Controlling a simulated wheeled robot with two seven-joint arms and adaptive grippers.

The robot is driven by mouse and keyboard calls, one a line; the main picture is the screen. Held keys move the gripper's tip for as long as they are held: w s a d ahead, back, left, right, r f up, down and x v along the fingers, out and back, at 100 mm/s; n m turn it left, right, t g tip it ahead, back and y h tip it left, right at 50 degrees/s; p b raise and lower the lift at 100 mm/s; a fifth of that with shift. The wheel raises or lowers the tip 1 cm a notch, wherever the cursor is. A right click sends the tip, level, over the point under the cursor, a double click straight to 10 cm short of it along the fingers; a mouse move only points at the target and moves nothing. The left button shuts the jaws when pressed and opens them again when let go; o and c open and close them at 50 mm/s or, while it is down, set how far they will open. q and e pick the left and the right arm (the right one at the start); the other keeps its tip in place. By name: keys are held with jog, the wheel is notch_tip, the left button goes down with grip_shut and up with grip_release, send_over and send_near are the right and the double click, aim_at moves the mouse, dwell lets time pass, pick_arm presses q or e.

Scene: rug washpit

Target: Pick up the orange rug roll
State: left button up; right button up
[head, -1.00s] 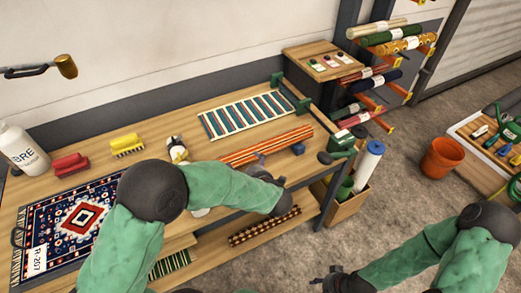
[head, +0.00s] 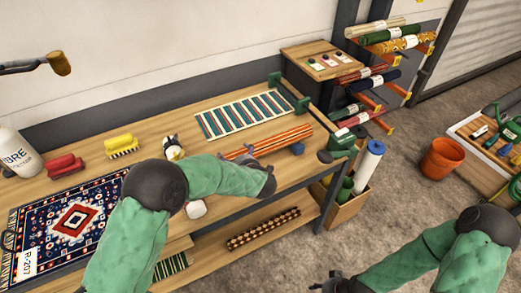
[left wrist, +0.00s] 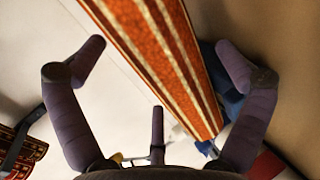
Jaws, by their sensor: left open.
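The orange rug roll (head: 282,140), with pale and dark stripes along it, lies near the right end of the wooden bench. My left gripper (head: 254,152) is at the roll's left part, partly hidden by its own wrist. In the left wrist view the roll (left wrist: 170,66) runs slantwise between the spread fingers of the left gripper (left wrist: 161,48), nearer the right finger. The fingers are open and I see no grip on the roll. My right gripper (head: 334,283) hangs low at the bottom edge, away from the bench, too small and dark to read.
A brown roll (head: 264,228) lies on the lower shelf. A rack with rolls (head: 385,75) stands beyond the bench's right end.

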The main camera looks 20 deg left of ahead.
pick_arm(q)
jog(key=c, duration=1.6)
jog(key=shift+o, duration=0.2)
jog(key=shift+r, duration=0.15)
